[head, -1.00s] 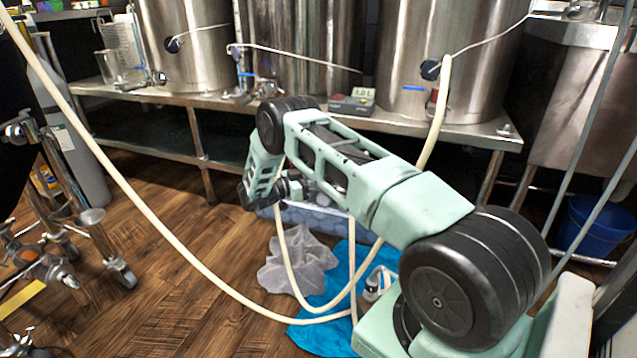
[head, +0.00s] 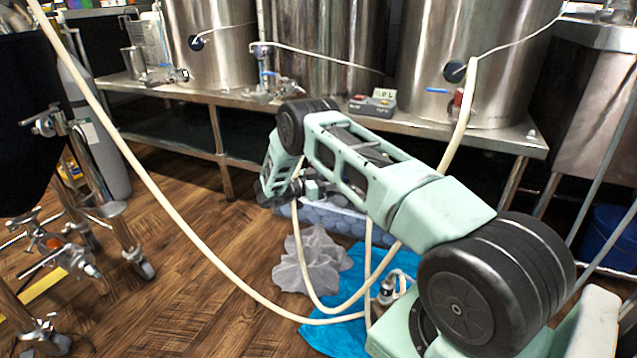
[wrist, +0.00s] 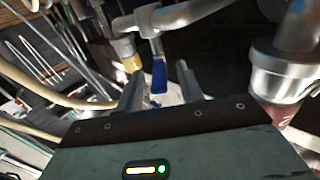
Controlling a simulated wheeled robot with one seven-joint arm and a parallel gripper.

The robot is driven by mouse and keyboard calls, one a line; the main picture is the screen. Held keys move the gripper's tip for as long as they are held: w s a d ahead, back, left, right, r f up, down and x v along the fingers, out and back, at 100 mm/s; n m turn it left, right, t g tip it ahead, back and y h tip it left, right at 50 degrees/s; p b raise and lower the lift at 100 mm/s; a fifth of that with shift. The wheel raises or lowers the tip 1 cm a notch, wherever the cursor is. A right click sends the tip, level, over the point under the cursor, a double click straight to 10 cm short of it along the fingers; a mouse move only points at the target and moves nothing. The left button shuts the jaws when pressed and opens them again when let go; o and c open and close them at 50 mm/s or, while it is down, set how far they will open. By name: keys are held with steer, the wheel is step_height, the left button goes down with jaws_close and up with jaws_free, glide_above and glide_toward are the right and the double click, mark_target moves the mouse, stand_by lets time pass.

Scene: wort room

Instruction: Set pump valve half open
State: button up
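In the wrist view, a blue valve lever (wrist: 159,77) hangs down from a metal pipe fitting. A yellowish collar (wrist: 127,62) is on the pipework just left of it. My gripper (wrist: 158,84) is open, with one finger on each side of the lever in the picture. I cannot tell whether either finger touches it. In the head view, my arm's far end reaches down at the front of the steel shelf (head: 180,95). My gripper and this lever cannot be made out there.
Steel tanks (head: 325,50) stand on the shelf with a small control box (head: 372,103). A pale hose (head: 190,235) loops across the floor. A blue cloth (head: 340,338) and grey plastic sheet (head: 312,262) lie below my arm. A wheeled metal stand (head: 110,210) is at left.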

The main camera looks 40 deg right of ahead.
steer(key=p+v, duration=0.3)
steer(key=v, duration=1.4)
